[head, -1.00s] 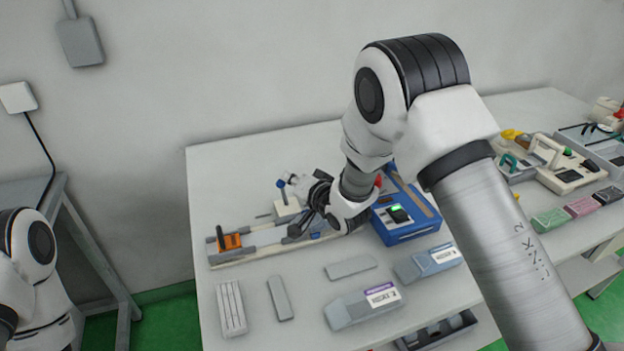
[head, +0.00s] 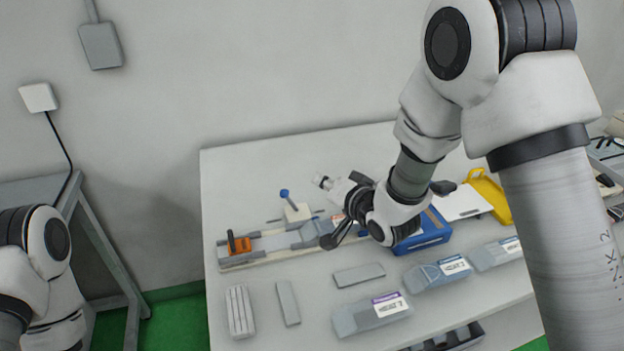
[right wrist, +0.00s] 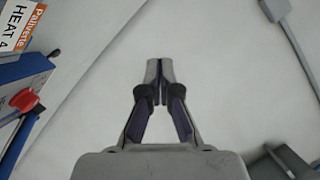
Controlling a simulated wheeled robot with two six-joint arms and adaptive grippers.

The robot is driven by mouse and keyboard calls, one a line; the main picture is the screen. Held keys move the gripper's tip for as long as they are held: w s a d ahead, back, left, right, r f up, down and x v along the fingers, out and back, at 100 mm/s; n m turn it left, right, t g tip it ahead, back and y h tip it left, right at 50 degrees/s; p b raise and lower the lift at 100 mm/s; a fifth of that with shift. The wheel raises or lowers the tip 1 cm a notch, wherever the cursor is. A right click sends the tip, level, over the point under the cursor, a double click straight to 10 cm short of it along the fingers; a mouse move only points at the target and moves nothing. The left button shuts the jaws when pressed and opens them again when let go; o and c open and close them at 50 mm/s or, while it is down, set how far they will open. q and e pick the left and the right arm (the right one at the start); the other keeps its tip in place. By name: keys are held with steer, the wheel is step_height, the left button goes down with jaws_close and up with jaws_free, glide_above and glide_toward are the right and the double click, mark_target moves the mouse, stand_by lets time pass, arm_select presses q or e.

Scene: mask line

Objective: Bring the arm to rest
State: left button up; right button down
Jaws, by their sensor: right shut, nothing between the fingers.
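My right arm (head: 540,170) reaches in from the right over the white table (head: 290,160). My right gripper (right wrist: 160,70) is shut and empty in the right wrist view, with bare white surface behind its fingertips. In the head view its wrist is above the table, between the wooden rail fixture (head: 265,252) and the blue machine (head: 432,232), and partly hides both. My left arm (head: 35,260) is at the lower left of the head view; its gripper is out of the picture.
Labelled grey boxes (head: 372,315) and flat grey pieces (head: 358,275) lie along the front of the table. An orange block (head: 240,246) and a blue-knobbed lever (head: 285,195) are on the fixture. A yellow-framed board (head: 490,195) is at the right. The table's back left is clear.

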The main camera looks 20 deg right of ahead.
steer(key=shift+v, duration=0.75)
steer(key=shift+w, duration=0.1)
steer(key=shift+r, duration=0.15)
